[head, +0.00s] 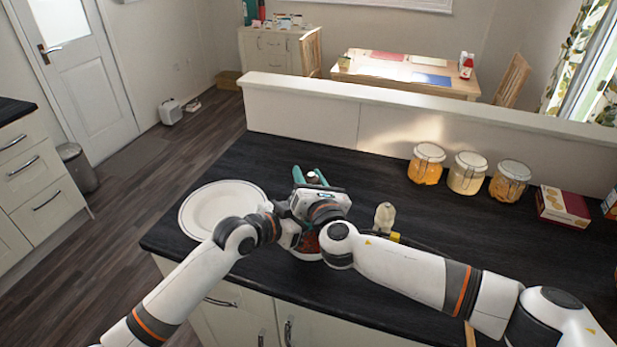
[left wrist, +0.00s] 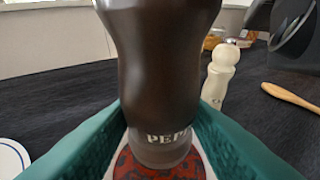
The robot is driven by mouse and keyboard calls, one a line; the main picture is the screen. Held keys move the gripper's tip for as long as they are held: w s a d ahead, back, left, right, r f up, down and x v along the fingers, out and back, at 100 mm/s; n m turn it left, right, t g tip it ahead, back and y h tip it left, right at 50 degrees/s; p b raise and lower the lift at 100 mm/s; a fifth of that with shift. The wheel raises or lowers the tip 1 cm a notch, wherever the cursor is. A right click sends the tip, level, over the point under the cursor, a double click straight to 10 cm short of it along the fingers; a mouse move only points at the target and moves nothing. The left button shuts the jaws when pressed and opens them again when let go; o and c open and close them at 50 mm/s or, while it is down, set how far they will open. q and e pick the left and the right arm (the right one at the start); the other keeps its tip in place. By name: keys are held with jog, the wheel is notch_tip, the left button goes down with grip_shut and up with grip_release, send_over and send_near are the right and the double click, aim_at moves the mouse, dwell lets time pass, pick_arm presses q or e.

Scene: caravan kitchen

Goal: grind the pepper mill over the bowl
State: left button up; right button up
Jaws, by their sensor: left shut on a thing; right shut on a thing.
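The dark brown pepper mill (left wrist: 160,60), with pale lettering near its base, stands upright between the teal fingers of my left gripper (left wrist: 160,125), which is shut on it. Below it shows a bowl with red contents (left wrist: 140,168); in the head view the red (head: 308,243) is mostly covered by my arms. My right gripper (head: 311,178) is close by the left one, shut at the mill's upper part; its exact grip is largely hidden by the wrists.
A white plate (head: 222,206) lies left of the grippers. A cream mill-shaped shaker (head: 384,217) stands to their right and a wooden utensil (left wrist: 290,99) lies beyond. Several jars (head: 467,173) and a box (head: 563,206) line the low back wall. The dark counter between is clear.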

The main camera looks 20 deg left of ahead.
jog(key=o, duration=1)
jog(key=shift+d, duration=0.1)
jog(key=v, duration=1.2)
notch_tip(320, 180, up, 7)
